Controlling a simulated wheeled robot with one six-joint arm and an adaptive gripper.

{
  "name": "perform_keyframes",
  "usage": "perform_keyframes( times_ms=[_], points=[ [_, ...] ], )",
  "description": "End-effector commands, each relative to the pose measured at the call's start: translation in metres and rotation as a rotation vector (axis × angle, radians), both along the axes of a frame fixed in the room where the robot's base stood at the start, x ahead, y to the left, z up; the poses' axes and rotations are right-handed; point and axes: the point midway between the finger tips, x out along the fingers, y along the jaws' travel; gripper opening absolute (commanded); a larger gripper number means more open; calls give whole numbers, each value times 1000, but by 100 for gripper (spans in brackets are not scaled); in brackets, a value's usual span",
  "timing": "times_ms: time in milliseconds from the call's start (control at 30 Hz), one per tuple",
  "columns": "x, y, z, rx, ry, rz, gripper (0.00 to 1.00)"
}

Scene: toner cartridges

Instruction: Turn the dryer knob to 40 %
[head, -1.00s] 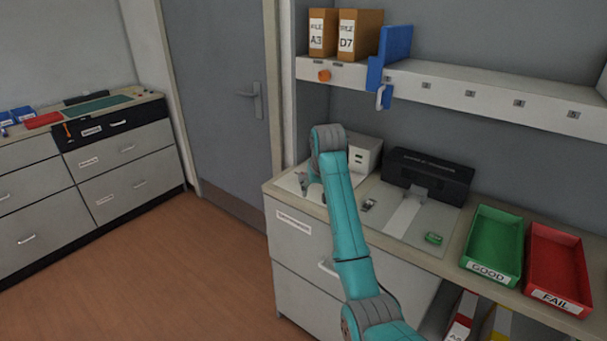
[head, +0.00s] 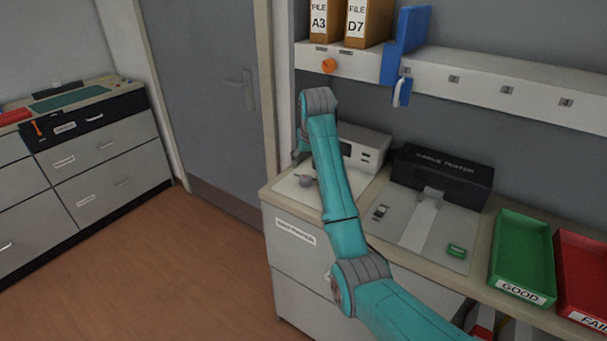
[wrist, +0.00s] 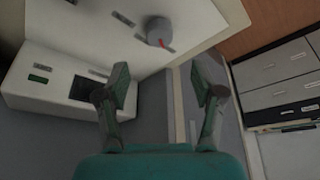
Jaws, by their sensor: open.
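The knob (wrist: 158,31) is a grey round dial with a red pointer mark, on a white panel (wrist: 95,20) in the wrist view. Its red mark points toward the lower right of that picture. Small labels sit around it, too blurred to read. In the head view the knob (head: 307,181) is a small grey shape on the white panel, left of my arm. My gripper (wrist: 160,88) is open and empty in the wrist view. The knob shows beyond the fingertips, between them in the picture, with no contact visible. In the head view my arm partly hides the gripper.
A white box (head: 362,150) with small displays stands behind the panel. A black device (head: 442,175), a green tray (head: 522,250) and a red tray (head: 585,265) stand to the right. A shelf (head: 480,85) with files and a blue bracket (head: 404,45) is above.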

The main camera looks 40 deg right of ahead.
Motion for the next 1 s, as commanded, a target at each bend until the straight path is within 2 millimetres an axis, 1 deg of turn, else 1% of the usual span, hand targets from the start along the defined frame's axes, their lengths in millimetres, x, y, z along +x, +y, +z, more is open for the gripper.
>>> perform_keyframes(
  times_ms=[300, 500, 700, 967, 1000],
  points=[
    [18, -9, -51, 1, 3, 0, 67],
    [28, -13, -77, 1, 2, 0, 67],
    [33, -15, -88, 0, 0, 0, 67],
    [33, -16, -89, 0, -1, 0, 67],
    [33, -16, -89, 0, -1, 0, 65]
  ],
)
